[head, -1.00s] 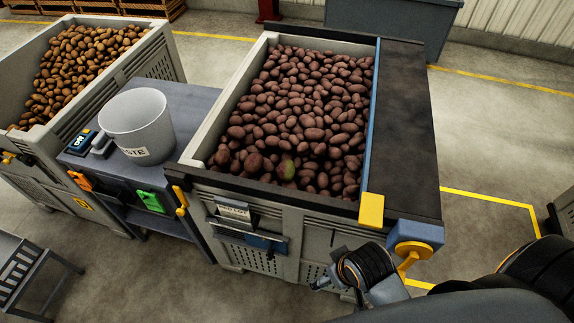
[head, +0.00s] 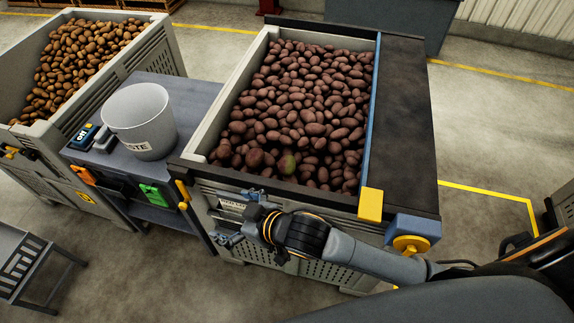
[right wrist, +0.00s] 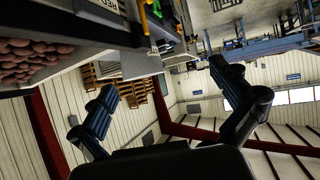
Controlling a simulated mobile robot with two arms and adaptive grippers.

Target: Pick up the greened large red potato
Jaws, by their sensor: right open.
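The greened potato (head: 287,164) lies near the front edge of the bin of red potatoes, among the others, with a green patch on its visible side. The red potato bin (head: 200,139) stands in the middle of the head view. My right gripper (head: 236,217) is open and empty at the bin's front wall, below and left of the greened potato, apart from it. In the right wrist view the two fingers (right wrist: 162,103) are spread with nothing between them. The left gripper is not in view.
A grey bucket (head: 128,103) labelled as waste stands on a side table (head: 168,172) left of the bin. A bin of brown potatoes (head: 172,48) is at far left. A dark belt surface (head: 407,110) with a yellow block (head: 371,205) borders the bin's right.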

